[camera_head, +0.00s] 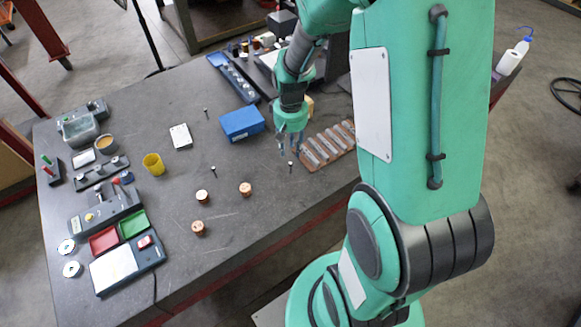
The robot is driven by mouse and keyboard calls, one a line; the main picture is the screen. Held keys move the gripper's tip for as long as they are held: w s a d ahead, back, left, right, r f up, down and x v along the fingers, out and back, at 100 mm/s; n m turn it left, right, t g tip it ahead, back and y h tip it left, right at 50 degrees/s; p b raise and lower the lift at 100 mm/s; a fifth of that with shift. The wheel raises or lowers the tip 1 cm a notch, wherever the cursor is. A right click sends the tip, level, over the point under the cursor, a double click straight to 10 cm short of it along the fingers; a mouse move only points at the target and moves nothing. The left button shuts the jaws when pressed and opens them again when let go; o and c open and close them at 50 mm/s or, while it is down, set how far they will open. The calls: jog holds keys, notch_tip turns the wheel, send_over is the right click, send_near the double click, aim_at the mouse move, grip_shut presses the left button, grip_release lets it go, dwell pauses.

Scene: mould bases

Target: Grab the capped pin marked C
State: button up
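Three small pins with dark heads stand on the dark tabletop (165,205). One pin (290,166) is just below my gripper (289,152) in the picture, one pin (213,171) is left of it, and another pin (206,111) is farther back. Their markings are too small to read, so I cannot tell which is C. My gripper points down with its fingers apart and nothing visible between them. It appears above the table near the nearest pin, and I cannot tell whether it touches that pin.
A blue box (242,123) and a wooden tray of metal bars (327,146) flank my gripper. Copper round pieces (245,189) lie in front. A yellow cup (153,164), a scale with red and green trays (115,268) and devices fill the left. The table's middle is mostly clear.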

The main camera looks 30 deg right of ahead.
aim_at(291, 163)
jog(key=shift+f, duration=2.3)
jog(key=shift+f, duration=0.1)
jog(key=shift+f, duration=2.5)
jog(key=shift+c, duration=0.5)
grip_shut()
